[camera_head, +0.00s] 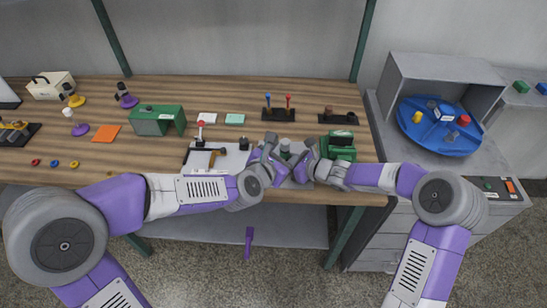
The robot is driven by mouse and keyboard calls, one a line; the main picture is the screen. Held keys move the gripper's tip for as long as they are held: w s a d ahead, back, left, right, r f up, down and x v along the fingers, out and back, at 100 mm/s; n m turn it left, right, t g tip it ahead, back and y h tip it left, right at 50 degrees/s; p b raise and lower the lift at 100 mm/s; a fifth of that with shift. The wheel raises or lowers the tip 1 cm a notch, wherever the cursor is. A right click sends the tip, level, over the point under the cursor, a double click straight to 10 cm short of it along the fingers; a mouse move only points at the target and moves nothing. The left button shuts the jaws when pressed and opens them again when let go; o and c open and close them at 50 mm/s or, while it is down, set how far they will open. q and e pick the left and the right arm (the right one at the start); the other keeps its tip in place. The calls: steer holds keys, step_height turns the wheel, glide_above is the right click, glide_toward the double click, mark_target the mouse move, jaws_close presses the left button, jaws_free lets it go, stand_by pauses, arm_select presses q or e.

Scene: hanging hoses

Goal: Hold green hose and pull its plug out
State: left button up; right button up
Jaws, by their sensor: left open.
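My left gripper (274,155) and my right gripper (308,157) are close together over the front of the wooden table, right of its middle. The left jaws are open. The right jaws are too small and overlapped to read. A small dark greenish piece (285,146) shows between the two grippers; I cannot tell whether it is the green hose or its plug. No hose can be made out clearly, and the grippers and wrists hide part of that spot. A green device (341,141) with a dark top stands just right of my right gripper.
A grey board with a hammer (216,157) lies left of the grippers. Behind are a joystick box (279,113) and a green box (157,120). A blue round tray (439,125) sits on the right cabinet. The table's front edge is close below my wrists.

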mark_target(286, 140)
arm_select(q)
steer(key=w+f+n, duration=0.1)
steer(key=w+f, duration=0.1)
steer(key=w, duration=0.1)
steer(key=w+f+n+y, duration=0.1)
steer(key=w, duration=0.2)
steer(key=w+d+f+n, duration=0.1)
steer(key=w+f+n, duration=0.1)
steer(key=w, duration=0.1)
steer(key=shift+w+f+t, duration=0.3)
steer(key=shift+w, duration=0.05)
steer(key=c, duration=1)
steer(key=shift+r, duration=0.7)
steer(key=shift+r, duration=2.25)
